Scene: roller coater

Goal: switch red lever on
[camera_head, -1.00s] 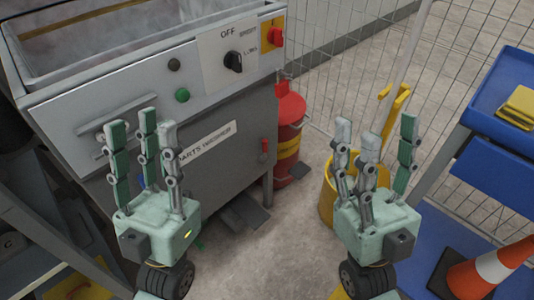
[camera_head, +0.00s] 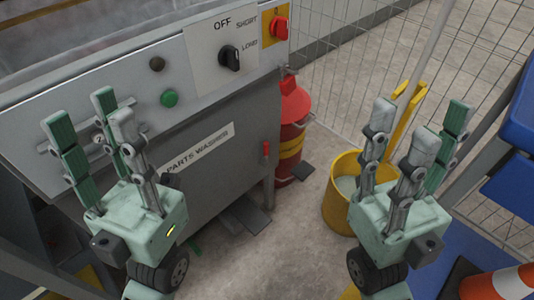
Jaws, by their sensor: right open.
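A red rotary switch on a yellow plate (camera_head: 280,27) is at the panel's upper right corner. My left gripper (camera_head: 94,114) is open and empty, in front of the washer's left side, left of the lever. My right gripper (camera_head: 424,120) is open and empty, right of the washer, in front of the yellow bucket. Neither gripper appears to touch the lever or the switch.
The panel also has a black knob (camera_head: 230,58) and a green button (camera_head: 169,98). A red cylinder (camera_head: 293,120) stands behind the washer's right edge. A yellow mop bucket (camera_head: 338,210), a blue cart (camera_head: 515,190) and a traffic cone (camera_head: 503,283) stand right.

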